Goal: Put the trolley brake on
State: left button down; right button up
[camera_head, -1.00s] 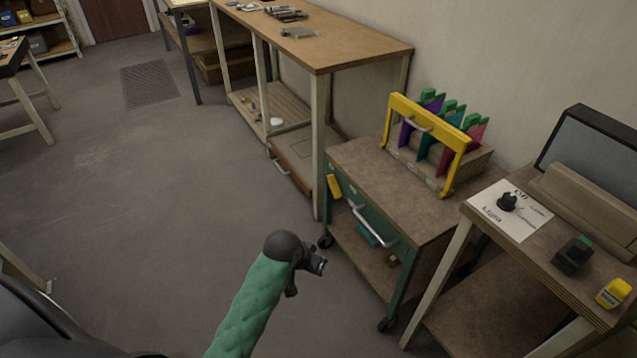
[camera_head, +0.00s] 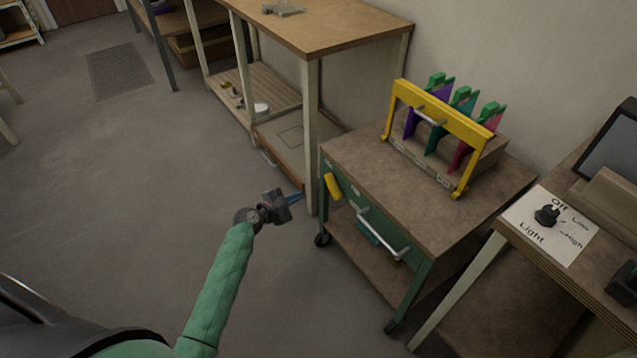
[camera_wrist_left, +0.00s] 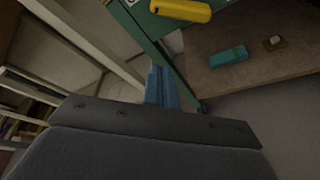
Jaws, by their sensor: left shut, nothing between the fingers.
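The trolley (camera_head: 430,190) is a green-framed cart with a brown top, a lower shelf and dark castors. A yellow lever (camera_head: 333,187), likely the brake, hangs on its left end near the top; it also shows at the top of the left wrist view (camera_wrist_left: 180,10). A silver handle (camera_head: 383,236) is on the green front. My left gripper (camera_head: 299,197), with blue fingertips, is shut and empty, a short way left of and slightly below the yellow lever, apart from it. The fingers show in the left wrist view (camera_wrist_left: 162,88). My right gripper is not in view.
A yellow rack (camera_head: 440,123) with coloured panels stands on the trolley. A workbench (camera_head: 310,30) stands behind, its near leg close to my left gripper. A right-hand table carries a light dial (camera_head: 547,214). The floor at left is clear.

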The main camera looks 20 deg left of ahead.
aim_at(334, 187)
pick_arm(q)
jog(key=shift+w+a+n, duration=0.1)
jog(key=shift+n, duration=0.4)
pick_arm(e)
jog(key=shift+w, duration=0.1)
